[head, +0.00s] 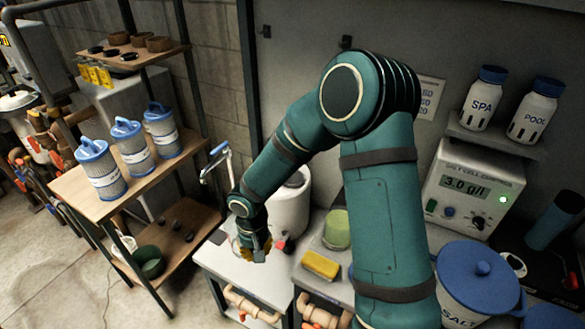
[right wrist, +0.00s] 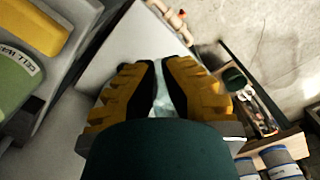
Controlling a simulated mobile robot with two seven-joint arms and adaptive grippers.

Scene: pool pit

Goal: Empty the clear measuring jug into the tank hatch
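My right arm crosses the middle of the head view, and its right gripper (head: 258,246) is low over the left end of the grey-white counter (head: 222,262). In the right wrist view, the yellow fingers of the right gripper (right wrist: 160,68) are close together, with a pale, see-through piece of the clear measuring jug (right wrist: 160,98) between them. The fingers look shut on it. In the head view the jug (head: 238,248) shows only as a faint clear edge beside the fingers. Its contents are not readable. I cannot make out a tank hatch. My left gripper is not in view.
A white cylindrical container (head: 292,203) stands behind the gripper, partly hidden by my arm. A yellow sponge (head: 320,264) and a green-filled container (head: 337,230) are to its right. A tap (head: 217,160) rises to its left. A blue-lidded salt tub (head: 477,280) is at right.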

